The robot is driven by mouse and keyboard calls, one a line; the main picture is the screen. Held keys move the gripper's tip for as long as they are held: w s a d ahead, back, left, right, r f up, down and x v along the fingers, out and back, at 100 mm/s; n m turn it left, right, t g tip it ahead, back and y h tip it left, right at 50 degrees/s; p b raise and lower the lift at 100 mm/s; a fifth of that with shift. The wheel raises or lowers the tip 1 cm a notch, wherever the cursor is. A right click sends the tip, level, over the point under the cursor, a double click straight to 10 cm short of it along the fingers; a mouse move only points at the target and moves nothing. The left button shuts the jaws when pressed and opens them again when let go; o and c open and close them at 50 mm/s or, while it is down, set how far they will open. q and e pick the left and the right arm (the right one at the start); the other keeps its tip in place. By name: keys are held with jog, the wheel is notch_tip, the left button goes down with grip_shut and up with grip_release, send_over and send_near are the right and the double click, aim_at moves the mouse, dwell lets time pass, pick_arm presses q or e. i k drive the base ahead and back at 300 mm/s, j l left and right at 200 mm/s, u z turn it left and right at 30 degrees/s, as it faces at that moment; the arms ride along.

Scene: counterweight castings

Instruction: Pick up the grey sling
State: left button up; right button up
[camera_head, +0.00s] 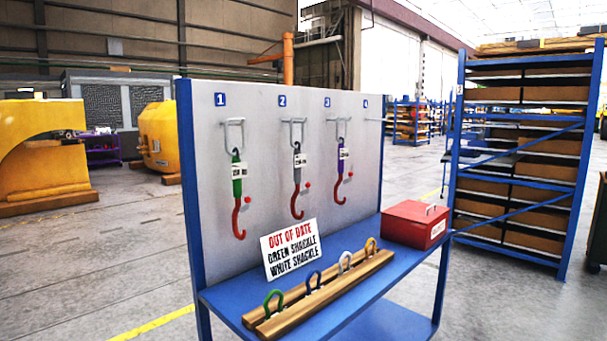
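The grey sling (297,177) hangs on the panel under the number 2, from a metal hanger. It has a white tag near its top and a red hook at its lower end. A green sling (237,187) with a red hook hangs to its left under number 1. A purple sling (341,163) with a red hook hangs to its right under number 3. Neither of my grippers shows in the head view.
A blue shelf (225,294) juts out below the panel. It bears a wooden rack (325,296) with several coloured shackles, an "out of date" sign (289,249) naming green and white shackles, and a red box (414,222). Blue shelving (520,155) stands behind right.

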aim_at(300, 159)
jog(key=i+l, duration=1)
jog(key=i+l+u, duration=0.1)
jog(key=i+l, duration=0.35)
jog(key=l, duration=0.25)
